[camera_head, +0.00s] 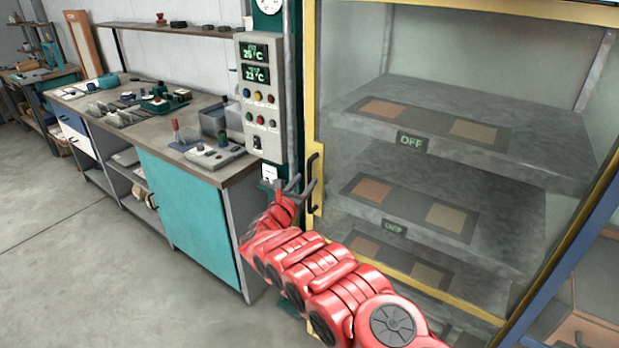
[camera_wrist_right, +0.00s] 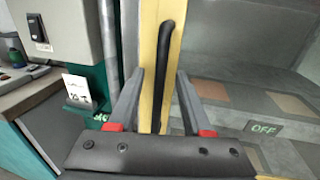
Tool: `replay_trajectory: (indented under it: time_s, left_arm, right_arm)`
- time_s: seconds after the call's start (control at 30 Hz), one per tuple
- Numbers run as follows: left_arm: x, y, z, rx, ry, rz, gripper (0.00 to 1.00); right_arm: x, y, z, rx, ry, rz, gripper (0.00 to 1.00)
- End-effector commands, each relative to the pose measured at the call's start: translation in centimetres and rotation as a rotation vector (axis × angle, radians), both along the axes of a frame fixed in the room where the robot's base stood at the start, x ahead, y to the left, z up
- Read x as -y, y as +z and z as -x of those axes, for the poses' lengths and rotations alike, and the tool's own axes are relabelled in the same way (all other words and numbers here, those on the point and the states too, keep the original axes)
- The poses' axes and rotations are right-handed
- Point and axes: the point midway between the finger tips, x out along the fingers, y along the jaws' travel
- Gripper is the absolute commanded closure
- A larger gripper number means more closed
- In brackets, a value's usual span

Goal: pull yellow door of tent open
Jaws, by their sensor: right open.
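The tent's yellow-framed door (camera_head: 311,100) with a clear pane is shut in the head view. Its black vertical handle (camera_head: 314,180) is on the left side of the frame. My right gripper (camera_head: 300,184) is at the handle, with its fingers open. In the right wrist view the handle (camera_wrist_right: 162,70) runs between the two grey fingers of the gripper (camera_wrist_right: 160,92). A gap shows on each side, and I cannot tell whether either finger touches. The handle's lower end is partly hidden behind the gripper body. My left gripper is not in view.
A control box (camera_head: 260,95) with displays and buttons hangs left of the door. A workbench (camera_head: 235,172) with teal panels and tools stands further left. Inside the tent are grey shelves (camera_head: 480,112) with OFF labels. The floor (camera_head: 90,260) at the left is clear.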

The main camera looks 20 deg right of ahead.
Motion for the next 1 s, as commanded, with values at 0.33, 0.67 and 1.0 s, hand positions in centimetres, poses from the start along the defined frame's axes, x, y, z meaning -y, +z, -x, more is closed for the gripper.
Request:
replay_trajectory:
  time_s: [0.33,0.67,1.0]
  left_arm:
    - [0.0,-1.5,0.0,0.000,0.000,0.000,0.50]
    - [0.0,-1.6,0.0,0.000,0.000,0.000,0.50]
    - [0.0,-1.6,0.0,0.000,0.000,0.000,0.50]
  right_arm:
    - [2.0,-0.4,-2.3,-0.002,-0.003,-0.004,0.50]
    - [2.4,-0.1,-2.7,-0.003,-0.002,0.002,0.50]
    - [2.4,-0.1,-2.6,-0.003,-0.002,0.002,0.90]
